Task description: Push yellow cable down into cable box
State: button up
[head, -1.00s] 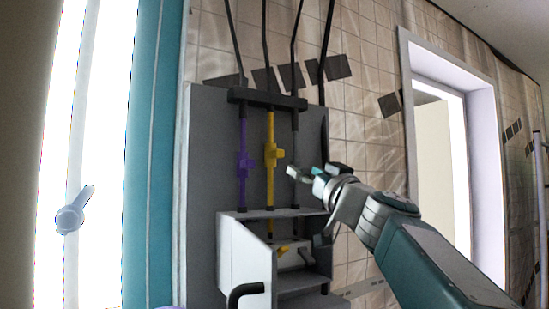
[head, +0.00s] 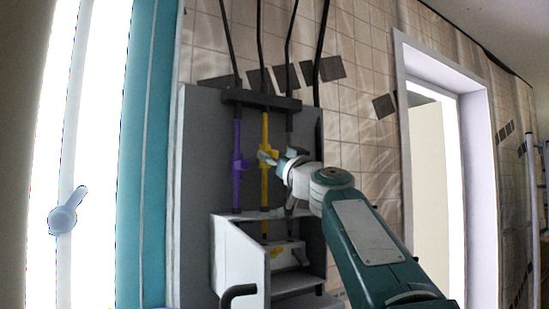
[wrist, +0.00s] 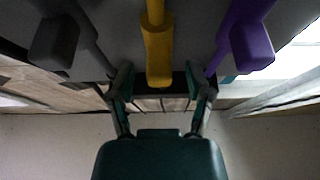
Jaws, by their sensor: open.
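The yellow cable (head: 265,190) hangs vertically between the purple and grey ones on the grey panel, its lower end passing into the cable box (head: 300,285) below. Its thicker handle piece is partly hidden by my gripper (head: 268,157) in the head view. In the wrist view the yellow handle (wrist: 158,55) is in the middle, and my gripper (wrist: 161,85) is open with one finger on each side of it. I cannot tell whether either finger touches it. The box has its white door (head: 240,262) open to the left.
The purple cable (head: 237,185) is close on the left and the grey cable (head: 289,125) on the right. A dark crossbar (head: 262,100) holds the cables above. A doorway (head: 430,180) is at the right.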

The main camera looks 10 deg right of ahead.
aim_at(274, 213)
grip_shut()
jog(key=shift+d+f, duration=0.1)
jog(key=shift+f, duration=2.25)
jog(key=shift+w, duration=0.1)
grip_release()
jog(key=shift+w+f, duration=0.1)
